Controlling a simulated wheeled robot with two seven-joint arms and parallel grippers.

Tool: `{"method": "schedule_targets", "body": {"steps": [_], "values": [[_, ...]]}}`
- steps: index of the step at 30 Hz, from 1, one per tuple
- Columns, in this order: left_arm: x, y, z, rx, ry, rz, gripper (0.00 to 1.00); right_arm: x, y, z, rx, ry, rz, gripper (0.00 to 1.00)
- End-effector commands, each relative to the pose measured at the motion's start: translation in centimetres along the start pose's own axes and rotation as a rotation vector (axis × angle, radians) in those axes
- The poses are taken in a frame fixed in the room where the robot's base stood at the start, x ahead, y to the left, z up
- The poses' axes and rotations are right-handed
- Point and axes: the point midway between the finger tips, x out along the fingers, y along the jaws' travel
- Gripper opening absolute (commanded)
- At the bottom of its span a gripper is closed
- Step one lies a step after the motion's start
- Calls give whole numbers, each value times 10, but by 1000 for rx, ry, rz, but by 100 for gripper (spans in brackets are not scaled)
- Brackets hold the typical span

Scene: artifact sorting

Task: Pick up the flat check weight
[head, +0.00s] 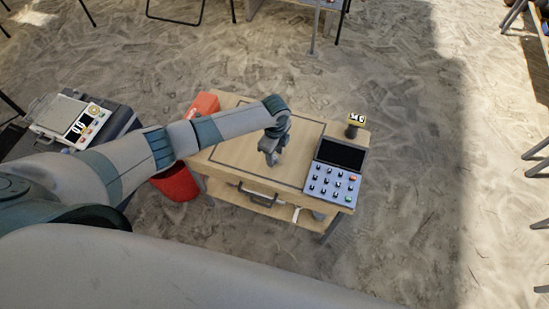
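My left arm reaches in from the left over a wooden table (228,153). My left gripper (271,157) points down at the middle of the tabletop, inside a dark outlined rectangle. Its fingers are small and partly hidden, so I cannot tell whether they are open or shut, or whether they hold anything. I cannot make out a flat check weight; one under or behind the gripper would be hidden. My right gripper is not in view.
A device with a dark screen and keypad (333,172) covers the table's right side. A small yellow-and-black item (355,121) stands at its back right corner. An orange-red box (205,103) is at back left, a red bucket (176,185) below. A scale (70,118) stands far left.

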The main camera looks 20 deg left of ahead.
Motion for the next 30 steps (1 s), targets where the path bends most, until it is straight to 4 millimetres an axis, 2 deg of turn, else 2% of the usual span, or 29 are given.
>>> {"method": "schedule_targets", "body": {"steps": [4,6,9,22,26,30], "values": [[0,0,0,0,0,0,36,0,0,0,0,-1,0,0],[0,0,0,0,0,0,20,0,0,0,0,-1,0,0],[0,0,0,0,0,0,0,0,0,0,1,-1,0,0],[-4,-1,0,0,0,-1,0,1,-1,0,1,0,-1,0],[-12,-1,0,0,1,-2,0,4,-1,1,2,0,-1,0],[-28,-1,0,1,0,-4,0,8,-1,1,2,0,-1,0]]}}
